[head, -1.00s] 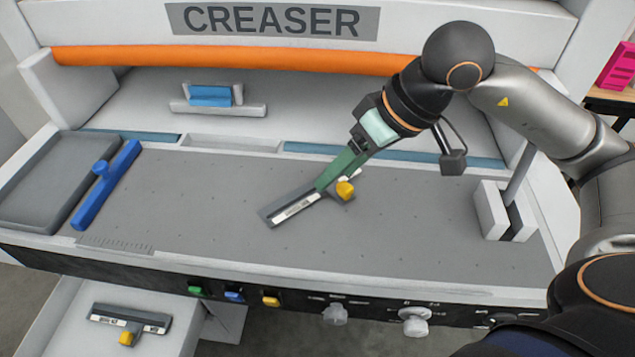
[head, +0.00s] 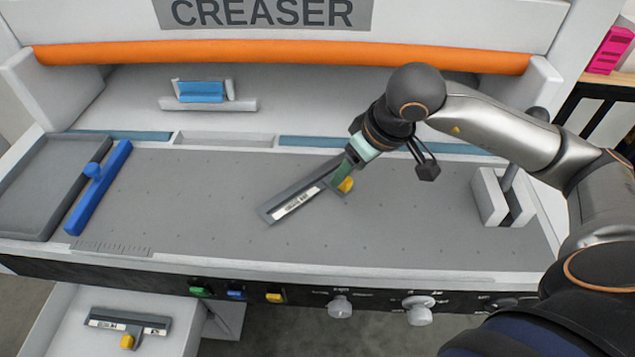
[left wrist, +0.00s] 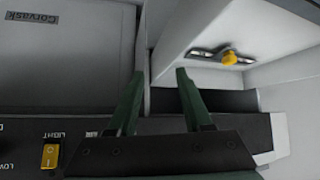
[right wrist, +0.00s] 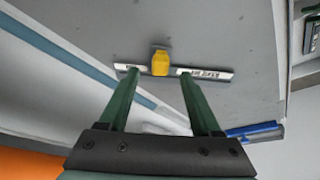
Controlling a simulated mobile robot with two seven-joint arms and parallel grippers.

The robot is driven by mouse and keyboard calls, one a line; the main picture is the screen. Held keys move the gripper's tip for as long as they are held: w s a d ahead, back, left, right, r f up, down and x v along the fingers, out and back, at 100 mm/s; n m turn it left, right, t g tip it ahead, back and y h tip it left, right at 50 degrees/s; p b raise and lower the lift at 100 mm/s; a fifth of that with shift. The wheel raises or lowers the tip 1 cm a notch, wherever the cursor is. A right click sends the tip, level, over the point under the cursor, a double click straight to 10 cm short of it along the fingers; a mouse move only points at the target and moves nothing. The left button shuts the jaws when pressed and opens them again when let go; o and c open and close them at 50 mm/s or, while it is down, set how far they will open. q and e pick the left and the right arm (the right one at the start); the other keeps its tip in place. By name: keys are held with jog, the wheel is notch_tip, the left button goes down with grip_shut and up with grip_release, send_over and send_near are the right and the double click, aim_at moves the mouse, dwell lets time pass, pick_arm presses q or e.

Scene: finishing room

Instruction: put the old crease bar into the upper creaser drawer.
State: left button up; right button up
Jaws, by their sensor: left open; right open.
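A dark grey bar (head: 295,203) with a yellow knob and a white label lies at a slant on the creaser's grey bed. In the right wrist view the open fingers (right wrist: 159,78) point at the yellow knob (right wrist: 160,62), with nothing visibly gripped. A similar yellow-knobbed bar (head: 128,326) lies in an open drawer (head: 72,343) at lower left. I cannot tell which bar is the old one. My left gripper (left wrist: 157,88) shows only in its wrist view, open and empty, below a white compartment containing a yellow-knobbed bar (left wrist: 228,57).
A blue bar (head: 98,187) lies at the bed's left, beside a grey tray (head: 45,190). A blue block on a white holder (head: 207,98) is at the back. A white slotted block (head: 500,198) stands at right. Buttons and knobs line the front panel (head: 275,296).

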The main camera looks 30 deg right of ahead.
aim_at(319, 187)
jog(key=x, duration=0.3)
jog(key=shift+w+f, duration=0.1)
jog(key=shift+f, duration=0.15)
grip_shut()
jog(key=shift+r, duration=0.1)
dwell(0.4)
